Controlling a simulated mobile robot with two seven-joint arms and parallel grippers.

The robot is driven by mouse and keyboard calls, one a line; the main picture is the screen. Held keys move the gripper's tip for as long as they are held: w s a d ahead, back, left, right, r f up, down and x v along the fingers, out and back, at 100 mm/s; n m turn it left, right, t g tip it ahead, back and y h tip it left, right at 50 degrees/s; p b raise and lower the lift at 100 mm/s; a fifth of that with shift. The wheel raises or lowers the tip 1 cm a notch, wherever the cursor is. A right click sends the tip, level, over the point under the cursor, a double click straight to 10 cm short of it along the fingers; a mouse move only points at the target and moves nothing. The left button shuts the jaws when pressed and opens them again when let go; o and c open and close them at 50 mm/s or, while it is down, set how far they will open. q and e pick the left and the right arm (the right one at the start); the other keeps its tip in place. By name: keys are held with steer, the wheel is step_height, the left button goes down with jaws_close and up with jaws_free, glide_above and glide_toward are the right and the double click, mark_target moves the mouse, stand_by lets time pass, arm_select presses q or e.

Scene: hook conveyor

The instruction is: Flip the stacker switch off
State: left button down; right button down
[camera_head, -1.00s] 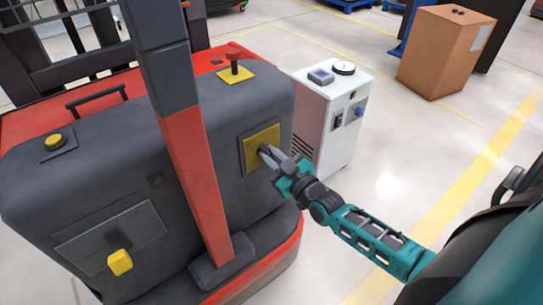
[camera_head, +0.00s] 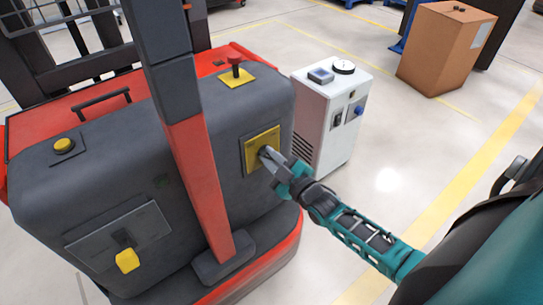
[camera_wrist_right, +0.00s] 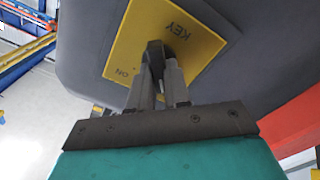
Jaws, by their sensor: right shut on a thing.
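The stacker (camera_head: 95,185) is a dark grey machine with red trim. On its right side is a yellow plate (camera_head: 251,152), which carries the words KEY and ON in the right wrist view (camera_wrist_right: 126,42). A dark switch knob (camera_wrist_right: 154,48) stands in the middle of the plate. My right gripper (camera_head: 268,153) is at the plate, with its fingers shut on the knob. The fingers also show in the right wrist view (camera_wrist_right: 158,72) and cover part of the knob. The knob's exact angle is hard to tell. My left gripper is not in view.
A white cabinet (camera_head: 318,120) stands just behind and right of the plate. A red knob on a yellow plate (camera_head: 236,77) is on the stacker's top. A cardboard box (camera_head: 440,55) stands at the back right. The floor on the right is open.

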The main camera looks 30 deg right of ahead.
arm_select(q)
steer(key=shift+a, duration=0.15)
arm_select(e)
steer(key=c, duration=1.1)
jaws_free()
arm_select(q)
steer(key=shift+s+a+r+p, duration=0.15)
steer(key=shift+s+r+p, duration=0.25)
steer(key=shift+p, duration=0.65)
arm_select(e)
steer(key=s, duration=0.8)
steer(key=s+d, duration=0.1)
steer(key=s, duration=0.4)
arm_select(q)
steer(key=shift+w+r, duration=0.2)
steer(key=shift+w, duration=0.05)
